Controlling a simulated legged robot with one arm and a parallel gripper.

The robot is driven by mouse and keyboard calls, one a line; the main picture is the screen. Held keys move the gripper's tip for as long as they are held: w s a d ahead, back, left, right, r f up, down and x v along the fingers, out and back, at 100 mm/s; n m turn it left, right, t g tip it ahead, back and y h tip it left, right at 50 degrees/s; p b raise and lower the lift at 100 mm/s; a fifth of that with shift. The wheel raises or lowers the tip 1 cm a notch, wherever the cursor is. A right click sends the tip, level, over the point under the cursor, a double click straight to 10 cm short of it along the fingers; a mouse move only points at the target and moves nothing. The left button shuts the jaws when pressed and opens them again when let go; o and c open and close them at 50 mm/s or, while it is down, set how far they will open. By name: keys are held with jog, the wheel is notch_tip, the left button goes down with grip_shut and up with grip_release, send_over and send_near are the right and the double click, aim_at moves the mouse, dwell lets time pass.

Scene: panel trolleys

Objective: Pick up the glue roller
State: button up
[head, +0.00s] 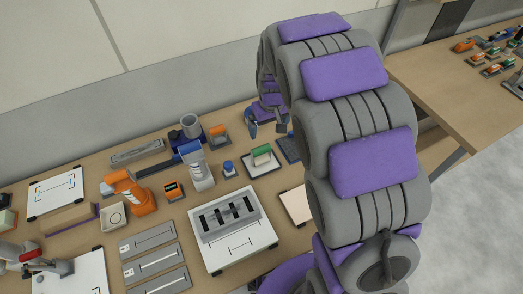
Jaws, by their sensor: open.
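I cannot tell for sure which tool is the glue roller. Another is the small orange-and-grey tool (218,135) further back. My gripper (267,129) is over the back part of the bench, behind the green-topped item and right of the orange-and-grey tool. My thick arm hides the bench to the right.
An orange power tool (133,192), a grey-and-blue device (197,166), a grey cup (190,126) and a small blue-capped item (229,168) crowd the bench. A white board with a slotted grey block (232,217) lies in front. Another bench (440,75) stands at right.

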aim_at(261, 148)
jog(key=f, duration=0.4)
jog(key=w+a+f+b, duration=0.1)
jog(key=f, duration=0.3)
jog(key=w+f, duration=0.1)
jog(key=f, duration=0.3)
jog(key=shift+w+a+f+b, duration=0.2)
jog(key=shift+a+f+b, duration=0.05)
jog(key=shift+f+b, duration=0.1)
jog(key=shift+w+a+f+b, duration=0.1)
jog(key=shift+a+f+b, duration=0.05)
jog(key=shift+f, duration=0.75)
jog(key=shift+w+a+f+b, duration=0.1)
jog(key=shift+a+f+b, duration=0.1)
jog(key=shift+f, duration=0.7)
jog(key=shift+a+f+b, duration=0.1)
jog(key=shift+f+b, duration=0.05)
jog(key=shift+f, duration=0.75)
jog(key=shift+r, duration=0.1)
jog(key=c, duration=1)
jog(key=shift+r, duration=0.1)
